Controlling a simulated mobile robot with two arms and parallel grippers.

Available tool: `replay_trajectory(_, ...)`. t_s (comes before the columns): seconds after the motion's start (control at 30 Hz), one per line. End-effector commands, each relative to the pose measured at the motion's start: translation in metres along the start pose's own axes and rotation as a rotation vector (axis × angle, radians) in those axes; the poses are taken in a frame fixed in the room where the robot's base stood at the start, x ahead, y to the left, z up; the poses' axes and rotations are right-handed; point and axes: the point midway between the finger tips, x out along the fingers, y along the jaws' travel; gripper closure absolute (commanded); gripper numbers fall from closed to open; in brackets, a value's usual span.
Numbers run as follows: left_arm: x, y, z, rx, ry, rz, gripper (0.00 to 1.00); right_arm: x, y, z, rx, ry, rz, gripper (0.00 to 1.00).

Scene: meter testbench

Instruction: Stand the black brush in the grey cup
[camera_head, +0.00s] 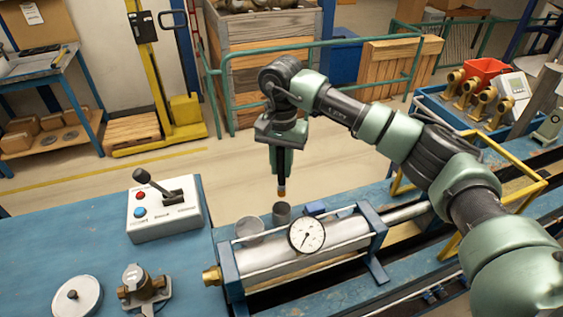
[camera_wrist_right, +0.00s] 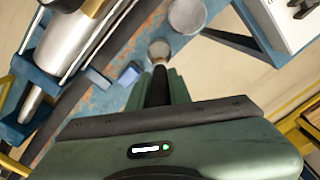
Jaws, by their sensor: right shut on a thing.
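The black brush (camera_head: 281,180) hangs upright from my right gripper (camera_head: 281,160), with an orange-brown tip at its lower end. The gripper is shut on it. The dark grey cup (camera_head: 282,212) stands on the blue bench just under the brush tip, with a small gap showing between them. In the right wrist view the brush (camera_wrist_right: 160,86) points towards a small round grey shape, which looks like the cup (camera_wrist_right: 159,50). The brush's lower end is hard to tell apart from the cup there. My left gripper is not in view.
A wider grey round container (camera_head: 249,228) stands left of the cup. A metal cylinder with a dial gauge (camera_head: 306,235) lies in a blue frame in front. A white control box (camera_head: 165,210) with a lever stands left.

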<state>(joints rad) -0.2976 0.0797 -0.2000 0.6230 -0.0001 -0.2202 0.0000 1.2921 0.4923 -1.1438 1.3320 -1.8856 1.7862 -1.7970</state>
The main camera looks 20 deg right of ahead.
Motion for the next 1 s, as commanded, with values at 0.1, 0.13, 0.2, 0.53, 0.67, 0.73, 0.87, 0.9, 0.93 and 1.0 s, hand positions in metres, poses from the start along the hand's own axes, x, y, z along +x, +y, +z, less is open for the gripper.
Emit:
replay_trajectory(0.1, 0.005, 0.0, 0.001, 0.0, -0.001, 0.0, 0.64, 0.012, 0.0, 0.001, 0.0, -0.002, 0.0, 1.0)
replay_trajectory(0.13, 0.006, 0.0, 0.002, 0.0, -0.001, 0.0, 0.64, 0.015, 0.0, 0.001, 0.0, -0.003, 0.001, 1.0)
replay_trajectory(0.2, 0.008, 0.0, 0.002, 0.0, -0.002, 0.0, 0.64, 0.02, 0.0, 0.001, 0.0, -0.002, 0.001, 1.0)
replay_trajectory(0.53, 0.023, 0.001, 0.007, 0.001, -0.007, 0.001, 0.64, 0.048, 0.0, 0.0, 0.0, -0.001, 0.0, 1.0)
replay_trajectory(0.67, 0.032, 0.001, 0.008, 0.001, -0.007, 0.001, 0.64, 0.059, 0.0, 0.0, 0.001, -0.001, 0.0, 1.0)
replay_trajectory(0.73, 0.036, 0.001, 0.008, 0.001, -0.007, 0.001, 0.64, 0.064, 0.0, 0.0, 0.001, -0.001, 0.001, 1.0)
replay_trajectory(0.87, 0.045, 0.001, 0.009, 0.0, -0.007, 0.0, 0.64, 0.075, 0.0, 0.0, 0.001, -0.001, 0.002, 1.0)
replay_trajectory(0.9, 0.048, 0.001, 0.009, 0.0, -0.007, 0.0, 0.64, 0.078, 0.0, 0.0, 0.001, -0.001, 0.002, 1.0)
replay_trajectory(0.93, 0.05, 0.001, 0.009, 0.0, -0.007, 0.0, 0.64, 0.08, 0.0, 0.0, 0.001, 0.0, 0.002, 1.0)
replay_trajectory(1.0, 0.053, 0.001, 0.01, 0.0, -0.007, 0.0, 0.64, 0.085, 0.0, 0.0, 0.001, 0.0, 0.001, 1.0)
